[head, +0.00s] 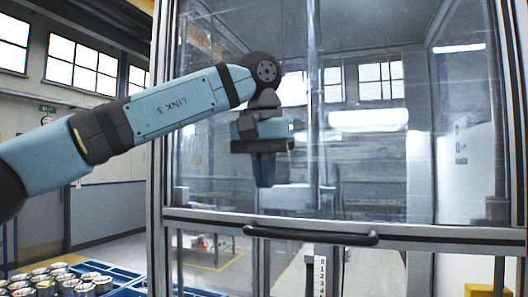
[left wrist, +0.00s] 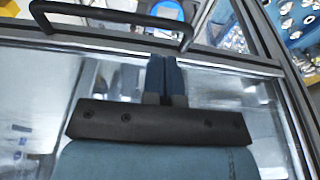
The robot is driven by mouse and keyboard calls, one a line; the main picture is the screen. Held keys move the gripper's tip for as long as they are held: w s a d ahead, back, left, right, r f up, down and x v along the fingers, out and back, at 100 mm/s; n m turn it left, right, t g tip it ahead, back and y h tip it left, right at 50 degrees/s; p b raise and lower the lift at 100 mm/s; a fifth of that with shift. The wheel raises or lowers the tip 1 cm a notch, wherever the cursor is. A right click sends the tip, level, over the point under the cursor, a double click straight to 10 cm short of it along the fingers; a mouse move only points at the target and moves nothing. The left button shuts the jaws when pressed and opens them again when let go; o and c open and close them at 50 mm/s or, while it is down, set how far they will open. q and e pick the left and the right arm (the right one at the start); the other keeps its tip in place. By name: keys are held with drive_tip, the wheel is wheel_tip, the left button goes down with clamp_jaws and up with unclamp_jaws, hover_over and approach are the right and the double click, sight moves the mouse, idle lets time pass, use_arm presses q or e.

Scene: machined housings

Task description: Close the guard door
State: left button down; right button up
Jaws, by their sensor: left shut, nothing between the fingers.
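The guard door (head: 400,232) is a clear panel in a grey metal frame, with a black bar handle (head: 312,237) on its bottom rail. My left gripper (head: 264,185) is in front of the clear panel, pointing down, above the left part of the handle. Its fingers are together and empty. In the left wrist view the closed fingers (left wrist: 166,62) point toward the rail, and the handle (left wrist: 115,20) lies beyond them, with no visible grip on it. How far the door stands from its closed position is hard to tell. My right gripper is not in view.
Blue trays (head: 112,272) with several round metal housings (head: 60,283) stand at the lower left. A vertical number scale (head: 319,272) shows below the door rail. The cabinet's left post (head: 158,190) stands behind my left arm.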

sight(268, 231)
use_arm(q)
drive_tip(key=f, duration=0.2)
drive_tip(key=w+f, duration=0.1)
drive_tip(key=f, duration=0.1)
drive_tip(key=f+p, duration=0.1)
drive_tip(key=f, duration=0.2)
drive_tip(key=shift+w+d, duration=0.15)
drive_tip(key=shift+d, duration=0.1)
drive_tip(key=shift+f, duration=0.15)
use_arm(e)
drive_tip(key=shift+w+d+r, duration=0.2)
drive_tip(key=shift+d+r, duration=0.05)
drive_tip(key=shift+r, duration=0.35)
